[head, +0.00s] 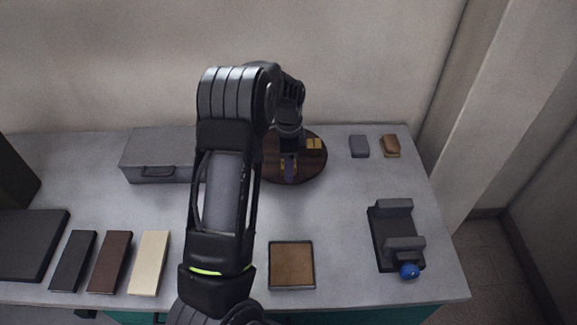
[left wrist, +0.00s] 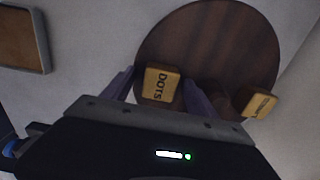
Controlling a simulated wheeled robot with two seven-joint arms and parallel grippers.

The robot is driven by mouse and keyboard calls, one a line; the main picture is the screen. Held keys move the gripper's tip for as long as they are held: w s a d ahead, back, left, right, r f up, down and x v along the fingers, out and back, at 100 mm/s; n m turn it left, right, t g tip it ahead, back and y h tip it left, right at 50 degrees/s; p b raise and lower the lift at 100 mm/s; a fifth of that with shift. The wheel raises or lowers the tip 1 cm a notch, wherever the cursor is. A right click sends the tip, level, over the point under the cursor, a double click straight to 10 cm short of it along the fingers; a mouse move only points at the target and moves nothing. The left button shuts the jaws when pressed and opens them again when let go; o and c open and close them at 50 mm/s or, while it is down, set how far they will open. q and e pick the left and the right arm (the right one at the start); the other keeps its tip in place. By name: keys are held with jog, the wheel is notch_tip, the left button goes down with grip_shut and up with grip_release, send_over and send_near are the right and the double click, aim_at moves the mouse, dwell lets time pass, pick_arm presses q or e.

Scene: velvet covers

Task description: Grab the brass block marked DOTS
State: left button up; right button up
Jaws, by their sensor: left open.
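The brass block marked DOTS (left wrist: 161,84) sits on a round dark wooden board (left wrist: 215,45) in the left wrist view. My left gripper (left wrist: 158,92) is open, with one purple-grey finger on each side of this block; I cannot tell whether they touch it. A second brass block (left wrist: 260,103), its marking too small to read, lies to the right on the board. In the head view my left gripper (head: 289,168) is over the round board (head: 316,168), where my arm hides part of it. Brass (head: 314,143) shows just beyond the gripper. My right gripper is not in view.
A grey case (head: 155,157) stands left of the board. A grey block (head: 359,146) and a brown-tan block (head: 391,145) lie to its right. Nearer are a brown-topped square tray (head: 292,265), a dark fixture with a blue knob (head: 409,270) and flat slabs (head: 150,262).

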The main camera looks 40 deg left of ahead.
pick_arm(q)
grip_shut()
dwell(0.8)
jog(key=shift+r, duration=0.1)
